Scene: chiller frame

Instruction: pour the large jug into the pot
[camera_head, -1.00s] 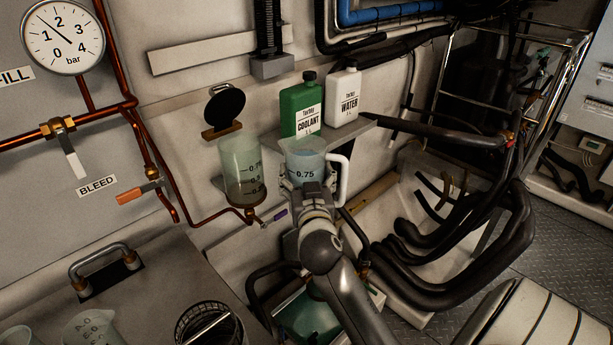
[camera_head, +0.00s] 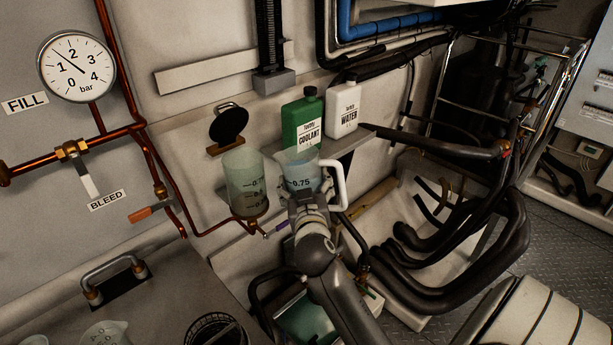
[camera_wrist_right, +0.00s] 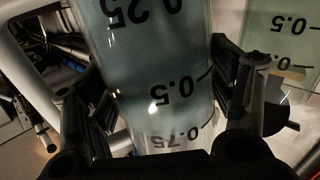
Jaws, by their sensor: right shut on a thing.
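The large jug (camera_head: 302,168) is clear with a white handle, a scale and pale blue liquid. My right gripper (camera_head: 308,196) is shut around its body and holds it up, tilted a little to the left. In the right wrist view the jug (camera_wrist_right: 155,70) fills the middle between the fingers (camera_wrist_right: 165,105). The pot (camera_head: 243,180) is a clear greenish cylinder with a scale, just left of the jug on the wall. Its black round lid (camera_head: 229,124) stands open behind it. The pot also shows at the right of the wrist view (camera_wrist_right: 283,45). My left gripper is out of view.
A green coolant bottle (camera_head: 303,122) and a white water bottle (camera_head: 344,107) stand on a shelf (camera_head: 345,143) right behind the jug. Copper pipes (camera_head: 160,170) run left of the pot. Black hoses (camera_head: 460,250) fill the lower right. A metal handle (camera_head: 110,272) sits on the bench.

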